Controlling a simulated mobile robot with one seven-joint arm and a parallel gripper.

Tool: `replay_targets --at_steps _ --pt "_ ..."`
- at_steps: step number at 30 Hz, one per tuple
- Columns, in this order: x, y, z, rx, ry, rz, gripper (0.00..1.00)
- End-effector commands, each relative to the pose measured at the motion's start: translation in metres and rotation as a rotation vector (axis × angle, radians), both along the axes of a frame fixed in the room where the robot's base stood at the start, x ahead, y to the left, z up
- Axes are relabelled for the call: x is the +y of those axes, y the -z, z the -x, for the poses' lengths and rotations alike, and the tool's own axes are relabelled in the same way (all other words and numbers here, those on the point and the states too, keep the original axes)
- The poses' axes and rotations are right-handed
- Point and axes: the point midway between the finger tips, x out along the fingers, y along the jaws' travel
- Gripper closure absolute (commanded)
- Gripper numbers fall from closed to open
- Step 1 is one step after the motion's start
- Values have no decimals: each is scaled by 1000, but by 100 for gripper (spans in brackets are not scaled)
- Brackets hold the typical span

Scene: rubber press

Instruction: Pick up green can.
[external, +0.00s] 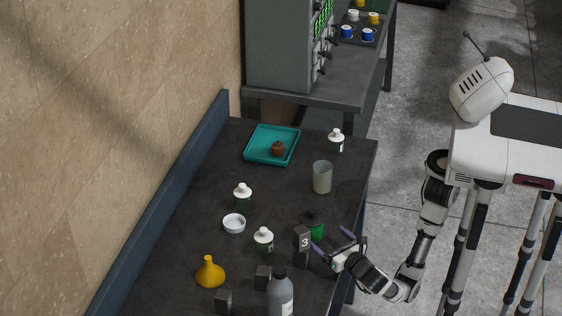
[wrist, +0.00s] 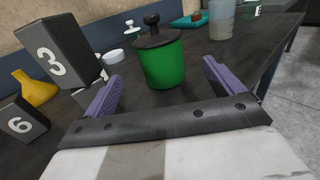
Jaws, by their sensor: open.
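The green can (external: 317,231) with a black knobbed lid stands upright on the dark table, near its right edge in the external view. In the wrist view the green can (wrist: 163,62) is just beyond and between the two purple fingers, with a gap on each side. My gripper (external: 331,240) is open and empty, low over the table; in the wrist view its fingertips (wrist: 160,78) are spread wide. The can's lower part is clear in the wrist view; the finger partly borders it in the external view.
Dark number blocks, one marked 3 (wrist: 62,55) and one marked 6 (wrist: 20,120), stand left of my gripper. A yellow funnel (external: 210,272), a grey bottle (external: 280,294), a white dish (external: 234,223), a clear beaker (external: 322,177) and a teal tray (external: 255,156) stand around.

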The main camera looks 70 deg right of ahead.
Motion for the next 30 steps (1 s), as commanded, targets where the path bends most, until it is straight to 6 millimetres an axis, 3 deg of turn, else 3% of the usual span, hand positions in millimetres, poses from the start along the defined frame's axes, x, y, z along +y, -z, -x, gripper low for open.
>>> replay_targets --at_steps 6,14,22,30 --pt "-23 -2 -28 0 2 1 7" --pt "-32 -4 -40 0 1 2 7" --pt "-57 -7 -70 0 3 2 7" --pt "-60 -4 -75 0 -1 0 7"
